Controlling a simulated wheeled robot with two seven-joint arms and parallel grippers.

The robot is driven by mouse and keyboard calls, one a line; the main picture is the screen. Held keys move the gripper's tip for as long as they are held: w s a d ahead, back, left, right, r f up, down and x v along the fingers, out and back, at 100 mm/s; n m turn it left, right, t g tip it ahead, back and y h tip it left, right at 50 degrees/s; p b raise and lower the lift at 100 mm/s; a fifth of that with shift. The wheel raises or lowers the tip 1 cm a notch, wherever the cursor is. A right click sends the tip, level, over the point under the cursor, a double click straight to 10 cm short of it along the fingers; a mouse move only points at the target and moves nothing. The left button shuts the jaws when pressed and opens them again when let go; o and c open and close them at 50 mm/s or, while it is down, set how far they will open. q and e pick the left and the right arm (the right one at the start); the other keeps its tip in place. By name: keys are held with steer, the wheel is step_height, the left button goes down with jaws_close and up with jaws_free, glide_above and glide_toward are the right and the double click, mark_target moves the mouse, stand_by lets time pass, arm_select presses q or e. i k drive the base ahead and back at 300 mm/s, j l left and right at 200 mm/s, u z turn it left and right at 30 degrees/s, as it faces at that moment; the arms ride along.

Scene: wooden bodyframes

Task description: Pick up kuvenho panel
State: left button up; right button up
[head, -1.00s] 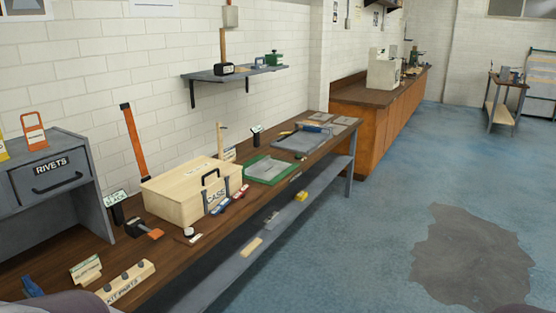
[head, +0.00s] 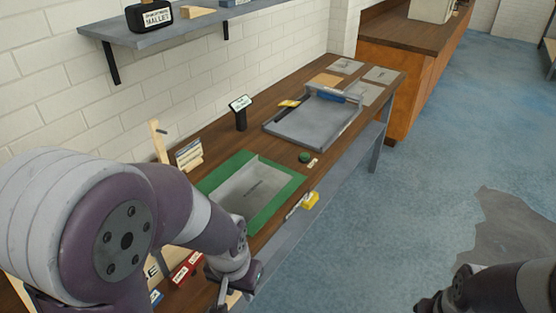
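A thin grey panel (head: 250,188) lies flat on a green mat (head: 287,184) on the wooden bench. Several small grey plates (head: 347,66) lie at the bench's far end. My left arm reaches across the lower left and covers the mat's near left part. My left gripper (head: 230,289) is low at the bench's front edge, short of the panel, its fingers mostly hidden. My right gripper (head: 438,302) is at the bottom right over the floor, cut off by the frame.
A grey tray (head: 298,127) with a blue tool (head: 331,95) stands beyond the mat. A black sign stand (head: 240,116) is at the wall side. A wall shelf (head: 160,39) overhangs the bench's back. Red (head: 186,270) and yellow (head: 310,200) items sit near the front edge.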

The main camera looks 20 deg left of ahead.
mark_target(246, 193)
steer(key=i+l+u, duration=0.1)
steer(key=i, duration=0.35)
steer(key=i+l+u, duration=0.15)
steer(key=i, duration=0.3)
steer(key=i+l+u, duration=0.1)
steer(key=i, duration=0.35)
